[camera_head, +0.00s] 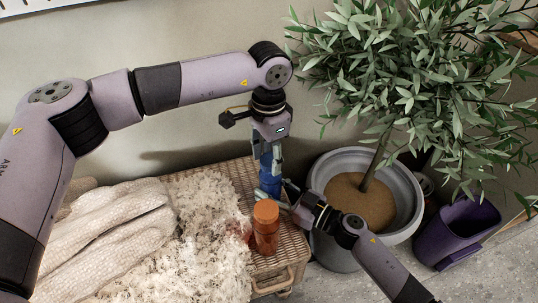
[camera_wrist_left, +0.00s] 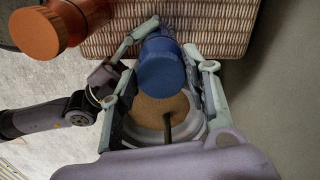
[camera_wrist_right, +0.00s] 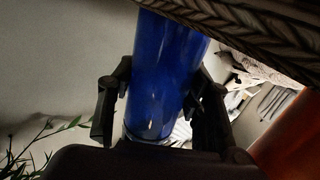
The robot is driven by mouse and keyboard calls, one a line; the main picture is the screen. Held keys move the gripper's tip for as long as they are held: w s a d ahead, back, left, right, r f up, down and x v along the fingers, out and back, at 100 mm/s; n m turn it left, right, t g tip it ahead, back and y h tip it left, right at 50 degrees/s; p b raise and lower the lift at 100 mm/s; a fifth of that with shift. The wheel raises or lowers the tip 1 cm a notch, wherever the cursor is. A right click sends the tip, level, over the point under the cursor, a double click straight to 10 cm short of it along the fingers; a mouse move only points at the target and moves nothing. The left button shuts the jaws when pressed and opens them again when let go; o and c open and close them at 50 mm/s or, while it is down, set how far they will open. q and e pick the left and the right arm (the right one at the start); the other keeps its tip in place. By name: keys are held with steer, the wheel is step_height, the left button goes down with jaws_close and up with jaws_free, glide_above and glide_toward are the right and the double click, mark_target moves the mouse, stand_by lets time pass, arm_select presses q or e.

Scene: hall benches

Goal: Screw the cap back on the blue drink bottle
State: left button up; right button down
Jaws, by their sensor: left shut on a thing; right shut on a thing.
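The blue drink bottle (camera_head: 269,184) stands upright near the bench's right end. In the right wrist view its shiny blue body (camera_wrist_right: 165,75) is between the fingers of my right gripper (camera_wrist_right: 160,95), shut on it from the side. My left gripper (camera_head: 267,147) points down from above, shut on the blue cap at the bottle's top. In the left wrist view the round blue cap (camera_wrist_left: 162,72) sits between the left fingertips (camera_wrist_left: 167,78). The cap lines up over the bottle. The seam is hidden, so I cannot tell whether the threads are engaged.
An orange bottle (camera_head: 266,226) stands close in front of the blue one on the woven bench (camera_head: 228,172). A fluffy cream throw (camera_head: 205,240) covers the bench's left. A grey planter (camera_head: 405,190) with a leafy tree and a purple bin (camera_head: 460,228) stand right.

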arm_select(q)
steer(key=o, duration=0.7)
steer(key=shift+r, duration=0.1)
steer(key=shift+r, duration=2.2)
steer(key=shift+c, duration=0.3)
